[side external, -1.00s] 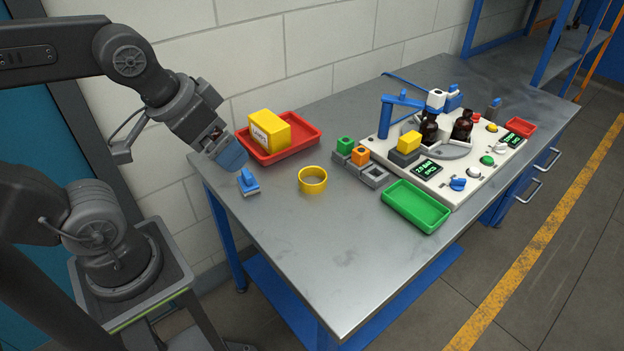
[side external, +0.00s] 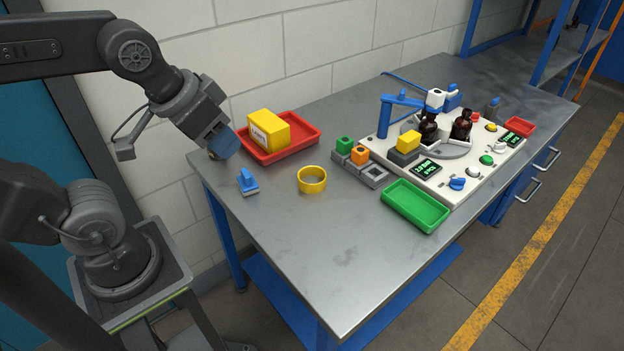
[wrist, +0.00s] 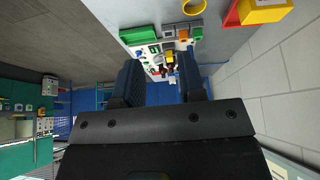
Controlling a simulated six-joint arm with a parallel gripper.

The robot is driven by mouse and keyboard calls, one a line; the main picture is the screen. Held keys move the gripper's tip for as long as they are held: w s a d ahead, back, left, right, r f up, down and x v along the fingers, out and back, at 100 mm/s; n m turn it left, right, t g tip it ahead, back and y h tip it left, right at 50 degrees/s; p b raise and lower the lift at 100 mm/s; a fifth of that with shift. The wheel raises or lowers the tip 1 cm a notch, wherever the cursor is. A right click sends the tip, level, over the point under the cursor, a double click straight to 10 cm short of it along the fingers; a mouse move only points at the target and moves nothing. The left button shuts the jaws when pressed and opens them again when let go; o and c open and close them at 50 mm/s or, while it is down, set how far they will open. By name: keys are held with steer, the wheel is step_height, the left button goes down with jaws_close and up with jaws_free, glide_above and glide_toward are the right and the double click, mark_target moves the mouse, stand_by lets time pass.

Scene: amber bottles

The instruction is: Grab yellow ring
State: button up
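The yellow ring (side external: 312,180) lies flat on the metal table, between the blue stamp-like piece and the grey blocks. It also shows at the top of the wrist view (wrist: 194,6), partly cut off by the frame edge. My gripper (side external: 222,150) is above the table's left end, left of the ring and clear of it. In the wrist view the two blue fingers of my gripper (wrist: 160,80) stand apart with nothing held between them.
A red tray (side external: 312,145) with a yellow box (side external: 270,130) is close beside my gripper. A blue piece (side external: 248,183) stands left of the ring. Grey blocks (side external: 374,175), a green tray (side external: 415,205) and a white bottle station (side external: 455,190) are to the right. Table front is clear.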

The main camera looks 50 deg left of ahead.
steer(key=w+a+n+g, duration=0.2)
steer(key=w+n, duration=0.1)
steer(key=w, duration=0.7)
steer(key=n+g+y, duration=0.1)
steer(key=n+g, duration=0.2)
steer(key=n, duration=0.3)
glide_above(325, 177)
steer(key=s+d, duration=0.2)
steer(key=f, duration=2.3)
steer(key=shift+w+f, duration=0.25)
steer(key=shift+f, duration=0.05)
steer(key=shift+w+a+f, duration=0.1)
steer(key=shift+a+f, duration=0.05)
steer(key=shift+f, duration=0.85)
steer(key=shift+w+a+f, duration=0.1)
steer(key=shift+a+f, duration=0.1)
steer(key=shift+f, duration=0.8)
steer(key=shift+a+f, duration=0.15)
steer(key=shift+f, duration=0.85)
jaws_close()
